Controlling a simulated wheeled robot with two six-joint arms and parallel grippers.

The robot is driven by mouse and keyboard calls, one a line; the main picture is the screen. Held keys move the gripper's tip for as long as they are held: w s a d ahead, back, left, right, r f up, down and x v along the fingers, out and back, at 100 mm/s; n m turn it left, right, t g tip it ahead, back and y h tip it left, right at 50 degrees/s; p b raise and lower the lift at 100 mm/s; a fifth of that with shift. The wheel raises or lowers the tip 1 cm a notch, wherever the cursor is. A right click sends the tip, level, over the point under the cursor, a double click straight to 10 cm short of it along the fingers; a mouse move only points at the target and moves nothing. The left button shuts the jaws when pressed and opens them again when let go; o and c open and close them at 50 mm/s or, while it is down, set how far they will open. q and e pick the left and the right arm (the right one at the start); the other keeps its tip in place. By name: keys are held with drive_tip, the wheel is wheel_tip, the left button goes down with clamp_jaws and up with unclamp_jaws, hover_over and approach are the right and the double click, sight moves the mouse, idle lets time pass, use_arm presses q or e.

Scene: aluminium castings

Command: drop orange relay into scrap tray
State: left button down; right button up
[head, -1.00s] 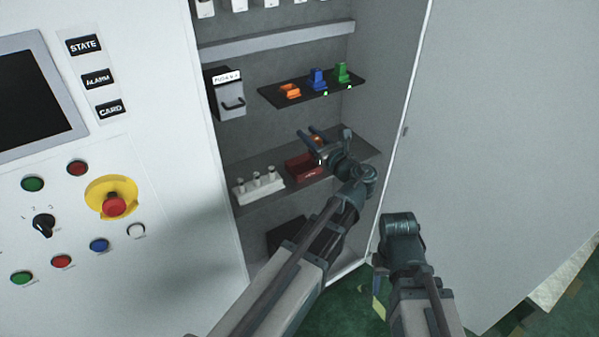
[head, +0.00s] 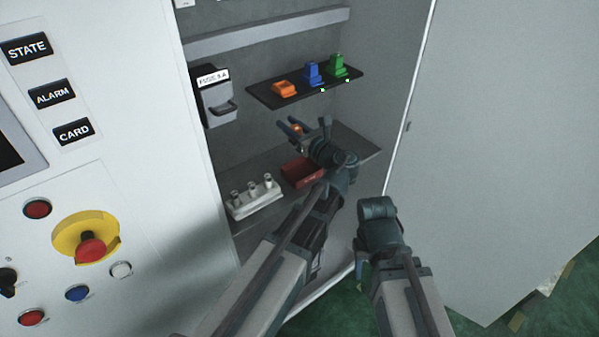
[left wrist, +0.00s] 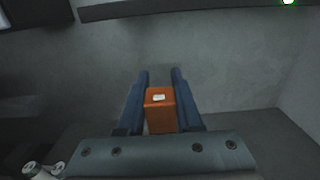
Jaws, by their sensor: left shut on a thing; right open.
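My left gripper (head: 290,127) is shut on the orange relay. In the left wrist view the orange relay (left wrist: 160,112) stands upright between the two blue fingers, a small pale mark on its top. In the head view the wrist mostly hides it. The red scrap tray (head: 299,174) sits on the lower shelf, below the gripper and partly covered by my left arm. The gripper is apart from the tray, in the space between the two shelves. My right gripper (head: 360,264) hangs low outside the cabinet, open, its fingers mostly hidden by its own arm.
The small upper shelf (head: 268,95) carries an orange socket (head: 284,89), a blue relay (head: 313,73) and a green relay (head: 338,66). A fuse box (head: 215,95) is on the left. A white holder (head: 254,200) with several posts stands left of the tray. The open door (head: 500,150) bounds the right.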

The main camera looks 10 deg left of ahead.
sight(290, 141)
use_arm(q)
drive_tip(key=shift+f+b, duration=2.8)
drive_tip(key=shift+f, duration=0.15)
use_arm(e)
wheel_tip(290, 141, down, 6)
drive_tip(key=shift+r, duration=0.1)
use_arm(q)
drive_tip(key=c, duration=0.5)
unclamp_jaws()
drive_tip(key=shift+s, duration=0.1)
